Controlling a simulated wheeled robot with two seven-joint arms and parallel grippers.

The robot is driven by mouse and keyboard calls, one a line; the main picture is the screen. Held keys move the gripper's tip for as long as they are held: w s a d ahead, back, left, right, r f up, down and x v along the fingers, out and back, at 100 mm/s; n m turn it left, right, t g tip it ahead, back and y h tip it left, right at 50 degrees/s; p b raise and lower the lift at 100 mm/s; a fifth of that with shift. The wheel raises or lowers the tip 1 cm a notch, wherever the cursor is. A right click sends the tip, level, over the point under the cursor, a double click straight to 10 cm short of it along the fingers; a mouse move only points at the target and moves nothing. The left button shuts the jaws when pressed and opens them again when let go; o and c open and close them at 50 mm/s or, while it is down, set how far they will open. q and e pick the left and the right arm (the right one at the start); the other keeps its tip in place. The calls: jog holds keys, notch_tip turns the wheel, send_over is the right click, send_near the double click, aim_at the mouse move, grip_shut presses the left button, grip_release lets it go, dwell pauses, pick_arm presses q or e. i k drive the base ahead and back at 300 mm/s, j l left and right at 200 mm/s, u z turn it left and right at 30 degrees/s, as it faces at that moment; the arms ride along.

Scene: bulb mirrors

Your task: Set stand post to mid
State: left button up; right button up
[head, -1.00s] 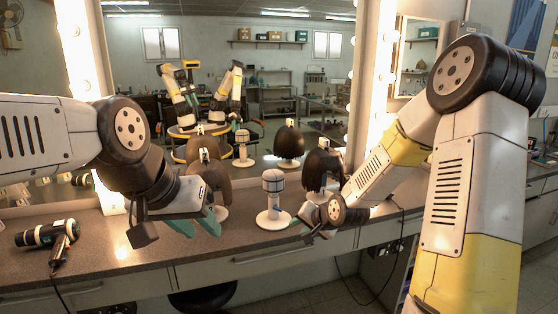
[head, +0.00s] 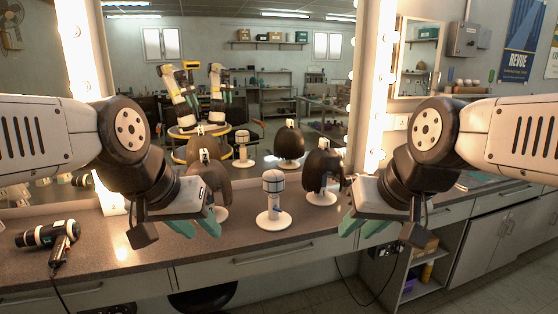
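A white stand (head: 273,205) with a round base, a short post and a pale, banded head stands bare on the counter at centre. A dark brown wig (head: 215,178) sits on a white stand to its left, partly behind my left gripper. A darker wig (head: 320,172) sits on another white stand to its right. My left gripper (head: 196,228) has its teal fingers apart and empty, left of the bare stand. My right gripper (head: 362,228) also has its teal fingers apart and empty, right of the darker wig. Neither touches a stand.
A hair dryer (head: 48,236) lies at the counter's left with its cord hanging over the front edge. A large mirror (head: 265,80) behind the counter repeats the stands, wigs and my arms. Bare counter (head: 240,242) lies in front of the stands.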

aim_at(273, 180)
jog(key=i+l, duration=0.4)
jog(key=i, duration=0.15)
jog(key=i+l, duration=0.4)
jog(key=i+u, duration=0.05)
jog(key=i, duration=0.05)
